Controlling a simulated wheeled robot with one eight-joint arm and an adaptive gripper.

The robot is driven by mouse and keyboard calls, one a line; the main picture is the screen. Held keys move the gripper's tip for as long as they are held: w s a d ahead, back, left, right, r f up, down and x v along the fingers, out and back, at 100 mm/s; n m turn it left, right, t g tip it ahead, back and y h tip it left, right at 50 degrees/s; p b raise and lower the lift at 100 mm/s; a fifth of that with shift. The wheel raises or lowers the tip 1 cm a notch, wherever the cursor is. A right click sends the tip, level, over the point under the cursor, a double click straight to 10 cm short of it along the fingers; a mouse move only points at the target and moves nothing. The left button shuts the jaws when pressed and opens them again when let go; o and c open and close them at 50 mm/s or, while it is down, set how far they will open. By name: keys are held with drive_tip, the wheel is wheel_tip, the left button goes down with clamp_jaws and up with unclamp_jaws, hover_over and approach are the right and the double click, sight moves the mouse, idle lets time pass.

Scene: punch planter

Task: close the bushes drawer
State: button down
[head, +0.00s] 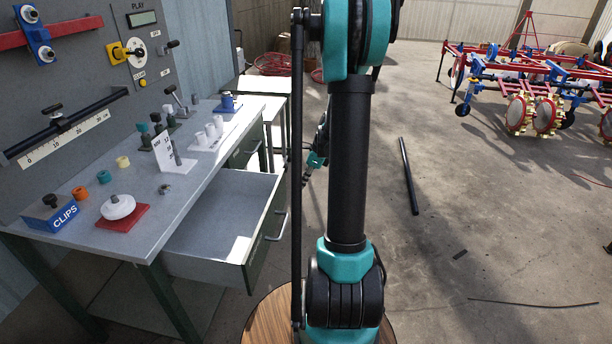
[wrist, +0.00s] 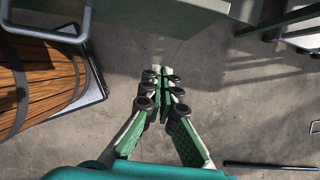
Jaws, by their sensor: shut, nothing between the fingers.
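A drawer stands pulled out from under the workbench in the head view, its grey tray (head: 225,215) empty where I can see it. Its green front (head: 258,240) faces right and carries a bar handle (head: 278,226). No label on it is legible. My gripper (wrist: 162,72) is shut and empty in the wrist view, pointing over the concrete floor. A green-grey panel (wrist: 165,18) crosses the top of that view beyond the fingertips, apart from them; I cannot tell for certain that it is the drawer. In the head view my arm hides most of the gripper.
The workbench (head: 235,125) holds a blue CLIPS box (head: 52,213), a white disc on a red plate (head: 118,207) and small coloured rings. A black bar (head: 408,175) lies on the floor at right. Red farm machinery (head: 530,85) stands far right. The floor between is mostly clear.

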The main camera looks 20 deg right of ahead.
drive_tip(key=w+a+f, duration=0.2)
drive_tip(key=a+f, duration=0.1)
drive_tip(key=a, duration=0.1)
drive_tip(key=shift+w+a+f, duration=0.3)
drive_tip(key=shift+w+a, duration=0.05)
drive_tip(key=shift+w, duration=0.05)
drive_tip(key=w+a, duration=0.4)
drive_tip(key=a, duration=0.3)
drive_tip(key=w+a, duration=0.4)
drive_tip(key=a, duration=0.3)
drive_tip(key=w+a, duration=0.4)
drive_tip(key=a, duration=0.4)
drive_tip(key=shift+w+a, duration=0.1)
drive_tip(key=shift+w, duration=0.25)
drive_tip(key=shift+r, duration=0.1)
